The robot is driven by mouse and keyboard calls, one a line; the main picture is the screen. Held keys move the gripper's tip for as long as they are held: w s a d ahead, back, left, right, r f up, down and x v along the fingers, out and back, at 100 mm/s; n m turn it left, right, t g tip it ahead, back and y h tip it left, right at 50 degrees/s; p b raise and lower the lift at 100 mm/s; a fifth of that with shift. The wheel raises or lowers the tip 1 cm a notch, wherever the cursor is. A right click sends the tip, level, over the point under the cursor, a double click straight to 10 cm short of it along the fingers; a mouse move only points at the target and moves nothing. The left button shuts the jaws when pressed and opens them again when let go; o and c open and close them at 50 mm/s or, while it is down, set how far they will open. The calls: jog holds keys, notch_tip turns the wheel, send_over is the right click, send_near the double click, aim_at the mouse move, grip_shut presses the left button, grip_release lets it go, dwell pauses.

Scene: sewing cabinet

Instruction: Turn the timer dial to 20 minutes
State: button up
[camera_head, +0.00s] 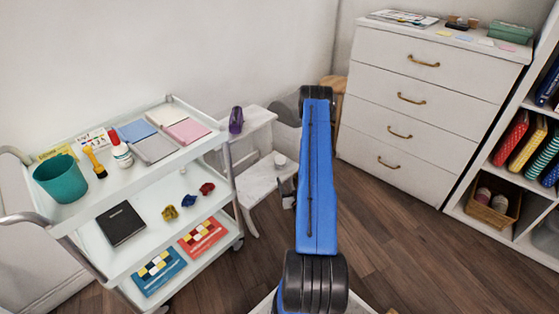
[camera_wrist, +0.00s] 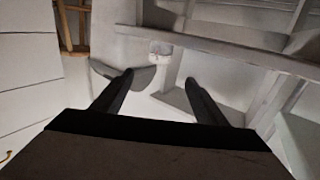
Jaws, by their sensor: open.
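A small white round object (camera_head: 279,159) stands on the lower step of a white step stool (camera_head: 262,185). It may be the timer, but no dial marks or numbers can be read. In the wrist view a small pale round object (camera_wrist: 160,50), seemingly the same one, lies beyond and between my fingertips. My gripper (camera_wrist: 159,77) is open, with two dark fingers spread and nothing between them. It is apart from the pale object. In the head view my blue arm hides most of my gripper.
A purple object (camera_head: 236,120) stands on the stool's upper step. A white cart (camera_head: 150,187) with a teal bin (camera_head: 61,179) and books is at left. A white drawer cabinet (camera_head: 428,105) and a shelf unit (camera_head: 507,160) are at right. Wooden floor (camera_head: 385,230) is clear between.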

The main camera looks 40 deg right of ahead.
aim_at(280, 159)
jog(key=x, duration=1.7)
jog(key=c, duration=1.1)
jog(key=shift+w+a+m+g+h, duration=0.1)
jog(key=shift+w+m+g+h, duration=0.05)
jog(key=shift+m+g+h, duration=0.85)
jog(key=shift+m+h, duration=0.1)
jog(key=shift+h, duration=0.3)
jog(key=shift+d, duration=0.2)
jog(key=shift+a, duration=0.1)
